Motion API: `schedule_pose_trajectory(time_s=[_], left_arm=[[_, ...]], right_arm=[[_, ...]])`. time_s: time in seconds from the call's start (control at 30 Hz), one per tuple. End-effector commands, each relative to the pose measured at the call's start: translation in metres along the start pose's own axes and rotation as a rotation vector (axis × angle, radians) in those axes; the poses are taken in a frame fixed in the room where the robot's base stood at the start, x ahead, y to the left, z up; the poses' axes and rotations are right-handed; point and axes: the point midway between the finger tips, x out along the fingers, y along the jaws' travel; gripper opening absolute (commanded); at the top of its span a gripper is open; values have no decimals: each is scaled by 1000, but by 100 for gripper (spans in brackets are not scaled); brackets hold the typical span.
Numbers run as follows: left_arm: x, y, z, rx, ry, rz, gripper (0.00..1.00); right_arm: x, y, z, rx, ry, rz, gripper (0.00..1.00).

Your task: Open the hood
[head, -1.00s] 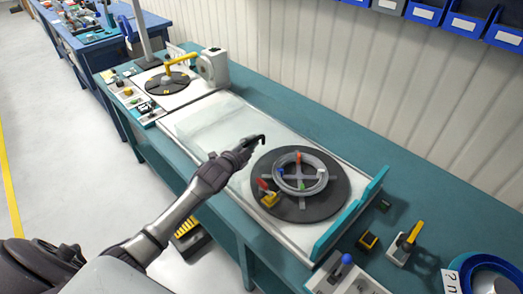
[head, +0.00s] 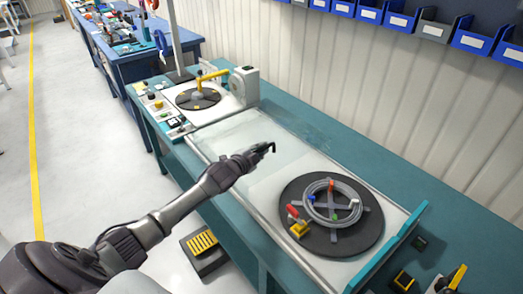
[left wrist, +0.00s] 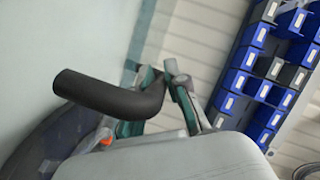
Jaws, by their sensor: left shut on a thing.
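The hood (head: 235,136) is a clear, pale sheet over the worktable, hard to make out against the white surface. My left gripper (head: 262,151) is at its near part, up and left of the dark round reel plate (head: 369,222). It is shut on a black bent handle (head: 271,147), which looks like the hood's. A grey coiled cable (head: 352,193) lies on the plate and shows uncovered. My right gripper is out of view.
A second reel plate with a yellow arm (head: 212,74) stands beyond the hood. Blue bins (head: 400,20) line the wall above. A black and yellow pedal (head: 205,245) is on the floor.

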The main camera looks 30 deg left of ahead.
Motion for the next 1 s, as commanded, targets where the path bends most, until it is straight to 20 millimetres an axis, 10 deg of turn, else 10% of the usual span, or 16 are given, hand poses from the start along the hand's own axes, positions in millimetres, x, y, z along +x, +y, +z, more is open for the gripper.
schedule_pose_trajectory(time_s=[0.17,0.57,1.0], left_arm=[[0,0,-1,0,1,0,39],[-8,1,0,0,0,1,39],[-92,2,0,2,1,3,39]], right_arm=[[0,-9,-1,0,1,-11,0],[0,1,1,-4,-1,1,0],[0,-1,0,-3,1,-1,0]])
